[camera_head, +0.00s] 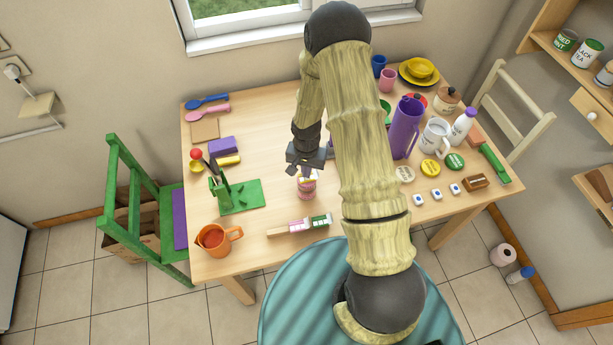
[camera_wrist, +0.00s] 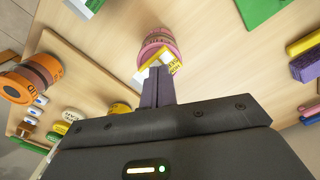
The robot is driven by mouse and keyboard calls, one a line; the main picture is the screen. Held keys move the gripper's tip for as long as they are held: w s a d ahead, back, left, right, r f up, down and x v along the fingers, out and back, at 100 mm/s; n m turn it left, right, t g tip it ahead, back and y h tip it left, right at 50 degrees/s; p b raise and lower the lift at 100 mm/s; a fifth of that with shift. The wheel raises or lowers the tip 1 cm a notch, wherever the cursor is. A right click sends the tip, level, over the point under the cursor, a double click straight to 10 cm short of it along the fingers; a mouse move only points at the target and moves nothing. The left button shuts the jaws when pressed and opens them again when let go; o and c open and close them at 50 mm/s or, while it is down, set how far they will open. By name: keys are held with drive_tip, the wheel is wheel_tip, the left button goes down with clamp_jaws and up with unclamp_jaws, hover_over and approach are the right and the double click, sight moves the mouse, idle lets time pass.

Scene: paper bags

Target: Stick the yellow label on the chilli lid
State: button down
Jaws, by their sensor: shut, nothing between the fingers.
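My gripper (camera_head: 304,168) is shut and empty, pointing down over a pink banded jar (camera_head: 307,189) at the table's middle. In the wrist view the closed fingers (camera_wrist: 158,82) end at the near edge of this jar (camera_wrist: 158,38). A yellow label (camera_wrist: 175,66) with dark lettering shows at its top, beside a white patch and partly behind the fingertips. I cannot tell whether the fingers touch it, how flat it lies, or which word it bears.
An orange banded jar (camera_wrist: 38,75) stands left in the wrist view. Several round tins (camera_head: 430,167) and small white-and-blue blocks (camera_head: 437,194) lie to the right.

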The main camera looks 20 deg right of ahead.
wheel_tip(320, 180, up, 7)
drive_tip(key=p, duration=0.4)
drive_tip(key=shift+f, duration=0.15)
idle(0.5)
wheel_tip(320, 180, up, 7)
drive_tip(key=n, duration=0.1)
hover_over(309, 180)
drive_tip(key=s+r+n+t+b, duration=0.1)
drive_tip(key=s+r+n, duration=0.4)
drive_tip(key=s+r, duration=0.8)
wheel_tip(309, 180, up, 2)
drive_tip(key=shift+a+r+t+b, duration=0.2)
drive_tip(key=shift+t+b, duration=0.15)
drive_tip(key=shift+t, duration=0.45)
drive_tip(key=shift+w, duration=0.1)
drive_tip(key=shift+f, duration=0.1)
